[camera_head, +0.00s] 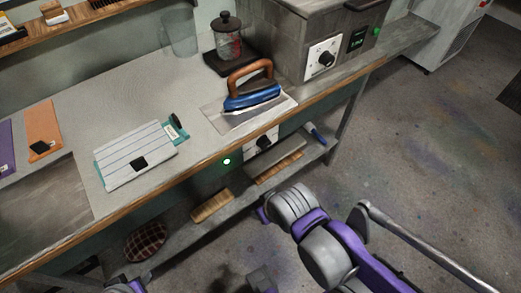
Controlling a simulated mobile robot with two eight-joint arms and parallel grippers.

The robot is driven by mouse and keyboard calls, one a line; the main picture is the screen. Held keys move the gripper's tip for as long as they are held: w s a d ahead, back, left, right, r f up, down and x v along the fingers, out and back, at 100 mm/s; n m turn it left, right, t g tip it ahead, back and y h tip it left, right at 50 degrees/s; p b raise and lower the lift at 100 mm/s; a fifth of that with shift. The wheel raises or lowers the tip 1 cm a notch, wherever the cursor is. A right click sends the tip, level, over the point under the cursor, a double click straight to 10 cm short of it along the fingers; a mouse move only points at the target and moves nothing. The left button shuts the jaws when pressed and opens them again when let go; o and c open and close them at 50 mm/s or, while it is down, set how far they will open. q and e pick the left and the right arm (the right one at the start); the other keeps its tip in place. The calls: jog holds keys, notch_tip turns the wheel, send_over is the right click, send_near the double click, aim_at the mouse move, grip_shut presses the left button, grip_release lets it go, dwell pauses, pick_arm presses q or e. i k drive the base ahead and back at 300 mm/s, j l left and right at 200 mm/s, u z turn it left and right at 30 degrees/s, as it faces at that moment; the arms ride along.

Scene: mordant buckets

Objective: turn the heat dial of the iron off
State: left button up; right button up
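The iron (252,95), blue with a brown handle, rests on a pale plate (218,117) near the counter's front edge. Below that edge, a black dial (264,142) sits on a white panel beside a lit green lamp (227,161). Another black dial (326,59) is on a white plate on the grey box behind; its pointer setting is too small to read. My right arm, grey and purple, is at the bottom right, below and apart from the counter. Small parts of me show at the bottom edge. No fingertips of either gripper can be made out.
A grey box (290,38) with a green-lit display stands behind the iron. A glass jar (228,45) and a clear beaker (180,32) stand at the back. A striped folded cloth (134,151) lies left. The lower shelf (180,227) holds boards. Floor on the right is open.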

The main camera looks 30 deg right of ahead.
aim_at(263, 142)
jog(key=z, duration=1.25)
